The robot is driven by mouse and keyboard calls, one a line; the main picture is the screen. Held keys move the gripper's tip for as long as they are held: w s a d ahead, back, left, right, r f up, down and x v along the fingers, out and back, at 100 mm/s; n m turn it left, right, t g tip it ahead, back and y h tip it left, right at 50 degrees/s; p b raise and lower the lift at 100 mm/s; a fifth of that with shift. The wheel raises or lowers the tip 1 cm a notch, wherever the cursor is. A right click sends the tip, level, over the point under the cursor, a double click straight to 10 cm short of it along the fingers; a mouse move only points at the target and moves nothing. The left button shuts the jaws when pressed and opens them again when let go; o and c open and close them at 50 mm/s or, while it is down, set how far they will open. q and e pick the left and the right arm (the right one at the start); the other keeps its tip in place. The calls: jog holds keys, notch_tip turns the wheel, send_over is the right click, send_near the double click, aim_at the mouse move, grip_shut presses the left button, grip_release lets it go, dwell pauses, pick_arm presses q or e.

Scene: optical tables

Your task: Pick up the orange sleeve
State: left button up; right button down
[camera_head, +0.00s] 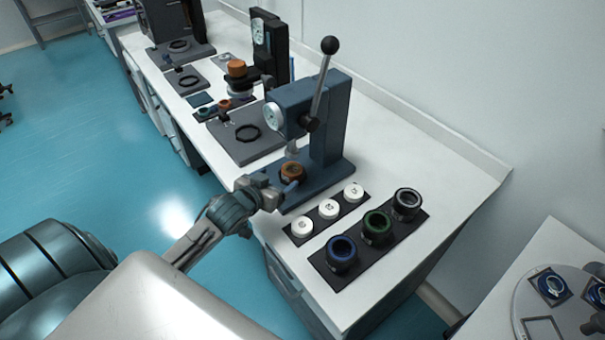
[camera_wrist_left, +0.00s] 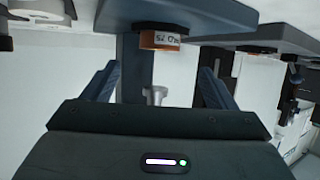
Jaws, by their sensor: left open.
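An orange sleeve (camera_head: 292,171) with a dark opening sits upright on the base of the blue press, under its ram. It also shows in the left wrist view (camera_wrist_left: 160,41), upside down, with dark lettering on its side. My left gripper (camera_head: 284,188) is at the front edge of the press base, close beside the sleeve. In the left wrist view its two blue fingers (camera_wrist_left: 157,80) are spread apart with nothing between them, and the sleeve appears between and beyond the tips. My right gripper is not in view.
The blue press (camera_head: 330,120) with its long lever stands over the sleeve. In front lie a strip of white round pieces (camera_head: 328,209) and a dark tray (camera_head: 408,222) with blue, green and grey rings. Another orange piece (camera_head: 236,68) stands farther back by a black stand.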

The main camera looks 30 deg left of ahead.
aim_at(291, 170)
pick_arm(q)
jog(key=x, duration=0.2)
jog(key=shift+w+f, duration=0.1)
jog(key=shift+w, duration=0.15)
jog(key=shift+w+f+p, duration=0.1)
jog(key=shift+w+p, duration=0.3)
jog(key=shift+w, duration=0.05)
jog(key=p+x, duration=0.1)
jog(key=x, duration=0.2)
jog(key=shift+w+f, duration=0.1)
jog(key=shift+w, duration=0.05)
jog(key=shift+w+f, duration=0.3)
jog(key=shift+w, duration=0.2)
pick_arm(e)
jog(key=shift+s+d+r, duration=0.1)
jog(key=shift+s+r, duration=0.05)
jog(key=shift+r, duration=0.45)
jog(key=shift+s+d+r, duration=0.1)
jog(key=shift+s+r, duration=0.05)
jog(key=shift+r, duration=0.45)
pick_arm(q)
jog(key=c, duration=1.2)
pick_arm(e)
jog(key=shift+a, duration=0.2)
pick_arm(q)
jog(key=shift+r, duration=0.1)
